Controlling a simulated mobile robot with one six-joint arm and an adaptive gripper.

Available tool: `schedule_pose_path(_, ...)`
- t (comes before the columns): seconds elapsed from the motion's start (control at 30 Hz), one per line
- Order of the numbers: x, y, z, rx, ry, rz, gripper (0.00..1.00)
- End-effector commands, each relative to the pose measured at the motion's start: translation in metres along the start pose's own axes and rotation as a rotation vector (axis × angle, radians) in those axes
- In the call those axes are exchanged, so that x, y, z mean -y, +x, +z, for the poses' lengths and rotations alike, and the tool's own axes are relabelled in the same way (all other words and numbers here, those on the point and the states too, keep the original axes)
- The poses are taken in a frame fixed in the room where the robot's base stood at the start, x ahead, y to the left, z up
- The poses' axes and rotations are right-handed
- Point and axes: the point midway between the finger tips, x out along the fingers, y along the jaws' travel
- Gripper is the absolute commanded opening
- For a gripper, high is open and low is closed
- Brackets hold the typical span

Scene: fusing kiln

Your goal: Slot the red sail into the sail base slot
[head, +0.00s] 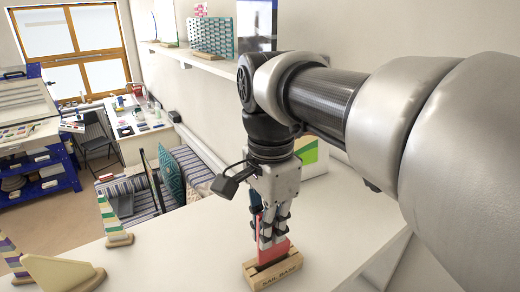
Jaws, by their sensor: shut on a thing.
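The sail base (261,280) is a light wooden block with dark lettering on its front, standing on the white counter. The red sail (273,252) is a flat red piece, upright just over the top of the base. Its lower edge meets the slot area, but I cannot tell how deep it sits. My gripper (270,236) points down above the base and is shut on the red sail. The fingers hide much of the sail's upper part.
A striped sail on a wooden base (115,220) and a cream sail-shaped piece (62,272) stand at the left of the white counter (190,262). A white panel with a green mark (312,156) stands behind my gripper.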

Motion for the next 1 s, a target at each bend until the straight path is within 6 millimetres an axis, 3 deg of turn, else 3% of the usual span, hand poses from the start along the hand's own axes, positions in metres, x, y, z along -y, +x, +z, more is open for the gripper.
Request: schedule_pose_path(1.0,0.000,0.010,0.000,0.000,0.000,0.000,0.00)
